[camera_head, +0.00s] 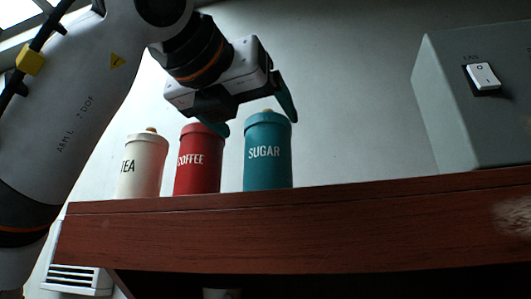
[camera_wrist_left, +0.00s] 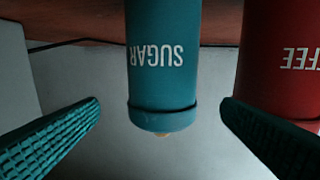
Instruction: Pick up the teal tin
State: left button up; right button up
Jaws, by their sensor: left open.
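The teal tin (camera_head: 268,155) stands upright on a wooden shelf (camera_head: 290,225) and bears the word SUGAR. My left gripper (camera_head: 254,115) is open at the tin's upper part, with one finger to the right of its lid and the other near the gap beside the red tin. In the left wrist view the teal tin (camera_wrist_left: 163,70) appears upside down, between the two open fingers (camera_wrist_left: 160,130), with space on both sides. Nothing is held. My right gripper is in neither view.
A red COFFEE tin (camera_head: 198,165) stands just left of the teal tin, close to one finger; it also shows in the wrist view (camera_wrist_left: 275,60). A cream TEA tin (camera_head: 143,168) stands further left. A grey box with a switch (camera_head: 484,77) is at right. The shelf between is clear.

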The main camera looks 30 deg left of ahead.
aim_at(272, 142)
pick_arm(q)
jog(key=shift+w+a, duration=0.15)
jog(key=shift+w, duration=1)
jog(key=w+p, duration=0.2)
jog(key=w, duration=0.1)
jog(key=w+p, duration=0.1)
jog(key=p, duration=0.1)
jog(key=shift+w+a, duration=0.35)
jog(key=shift+w, duration=0.05)
jog(key=shift+w+a, duration=0.1)
jog(key=shift+w, duration=0.2)
jog(key=shift+w+f, duration=0.15)
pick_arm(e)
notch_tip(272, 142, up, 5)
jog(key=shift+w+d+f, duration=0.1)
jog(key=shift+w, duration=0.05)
pick_arm(q)
jog(key=c, duration=1.1)
